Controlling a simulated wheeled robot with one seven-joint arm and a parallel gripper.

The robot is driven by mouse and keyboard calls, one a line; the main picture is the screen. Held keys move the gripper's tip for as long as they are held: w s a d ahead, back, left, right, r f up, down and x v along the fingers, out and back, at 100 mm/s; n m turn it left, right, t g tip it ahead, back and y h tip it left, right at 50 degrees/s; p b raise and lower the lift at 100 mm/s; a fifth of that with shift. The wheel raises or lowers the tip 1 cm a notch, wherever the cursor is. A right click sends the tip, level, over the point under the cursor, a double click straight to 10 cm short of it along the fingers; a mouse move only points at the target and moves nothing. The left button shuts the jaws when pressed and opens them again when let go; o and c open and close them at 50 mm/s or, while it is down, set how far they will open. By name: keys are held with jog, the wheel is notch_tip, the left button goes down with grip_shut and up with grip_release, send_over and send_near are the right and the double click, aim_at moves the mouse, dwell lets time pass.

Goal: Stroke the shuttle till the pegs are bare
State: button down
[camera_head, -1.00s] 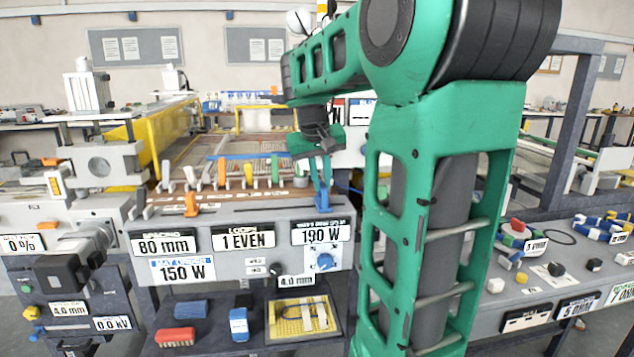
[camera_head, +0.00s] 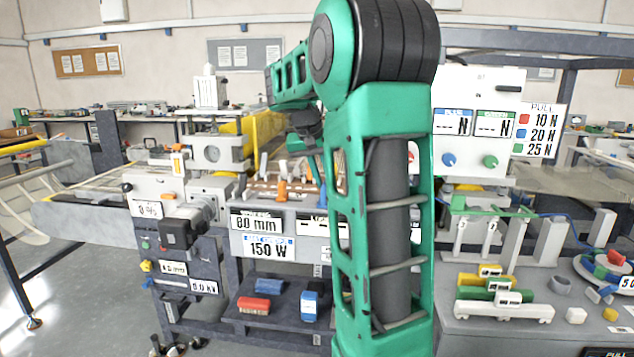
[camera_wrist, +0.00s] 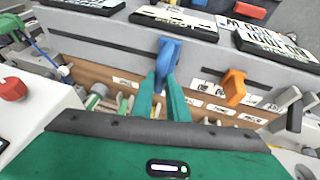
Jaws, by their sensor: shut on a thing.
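A blue upright piece (camera_wrist: 168,60), which looks like the shuttle, stands at the grey front panel (camera_head: 290,247) in the wrist view. My gripper (camera_wrist: 166,88) has its two green fingers closed on it. In the head view my gripper (camera_head: 318,170) is above the panel, partly behind my arm. An orange piece (camera_wrist: 233,87) stands beside the blue one at the panel; it also shows in the head view (camera_head: 282,190). Pegs (camera_head: 264,163) stand behind the panel, and a green-and-white one (camera_wrist: 95,97) shows in the wrist view. I cannot tell what loops are on them.
A red knob (camera_wrist: 12,88) on a white box is at the left of the wrist view. A shelf below the panel holds a red brush (camera_head: 248,305) and a blue block (camera_head: 309,305). A white pull panel (camera_head: 480,120) stands right of my arm. Open floor (camera_head: 90,290) lies at the left.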

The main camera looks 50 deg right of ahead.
jog(key=shift+w+a+r, duration=0.1)
jog(key=shift+w+a, duration=0.15)
jog(key=shift+w, duration=0.15)
jog(key=c, duration=1.7)
grip_release()
jog(key=shift+w+a, duration=0.1)
jog(key=shift+w, duration=0.1)
jog(key=shift+s, duration=0.2)
jog(key=v, duration=1)
jog(key=shift+a+r, duration=0.1)
jog(key=shift+r, duration=0.2)
